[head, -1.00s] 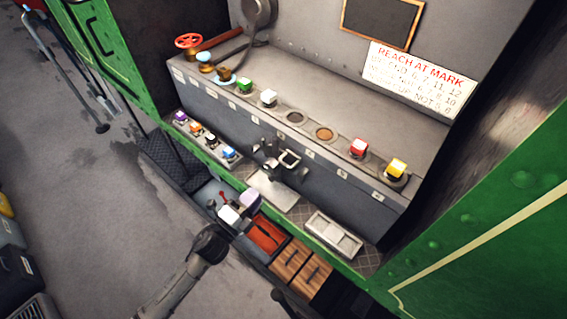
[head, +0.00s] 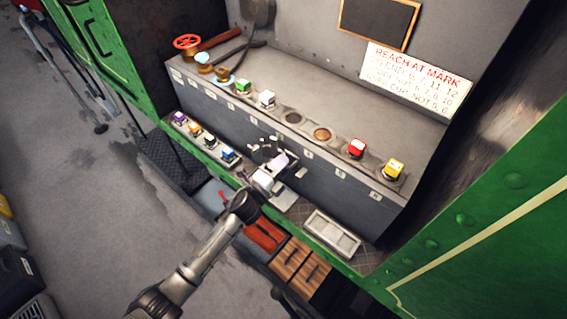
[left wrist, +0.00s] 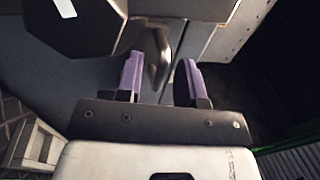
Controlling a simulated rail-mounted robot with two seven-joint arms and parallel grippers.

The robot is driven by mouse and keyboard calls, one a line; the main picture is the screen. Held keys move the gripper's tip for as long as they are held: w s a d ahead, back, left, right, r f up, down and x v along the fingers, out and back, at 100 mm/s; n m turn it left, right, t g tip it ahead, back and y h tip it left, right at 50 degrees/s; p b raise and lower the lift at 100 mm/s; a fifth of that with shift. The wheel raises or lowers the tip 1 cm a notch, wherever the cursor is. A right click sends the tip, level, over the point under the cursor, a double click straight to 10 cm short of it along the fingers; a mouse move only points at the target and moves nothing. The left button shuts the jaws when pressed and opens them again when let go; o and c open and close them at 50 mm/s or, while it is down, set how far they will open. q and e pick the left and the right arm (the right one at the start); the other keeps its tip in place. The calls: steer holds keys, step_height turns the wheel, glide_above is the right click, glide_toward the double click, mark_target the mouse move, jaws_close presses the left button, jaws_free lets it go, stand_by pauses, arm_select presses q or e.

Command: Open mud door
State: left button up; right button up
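The mud door seems to be the fitting low in the middle of the grey bench front (head: 340,178); my left gripper (head: 282,160) covers most of it in the head view. In the left wrist view, a curved metal handle (left wrist: 157,55) stands out from the grey front. My left gripper (left wrist: 160,80) has its two purple-padded fingers apart, one on each side of the handle, with visible gaps. I cannot tell whether the door is ajar. My right gripper is not in view.
Coloured cubes, among them red (head: 357,147) and yellow (head: 394,168), sit along the bench edge. A red hand wheel (head: 187,42) is at the back left. A pale tray (head: 332,234) lies right of my arm. A green wall (head: 480,225) bounds the right.

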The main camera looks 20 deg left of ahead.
arm_select(q)
steer(key=shift+w+d, duration=0.15)
steer(key=shift+w, duration=0.15)
steer(key=shift+c, duration=0.5)
steer(key=shift+r, duration=0.1)
jaws_close()
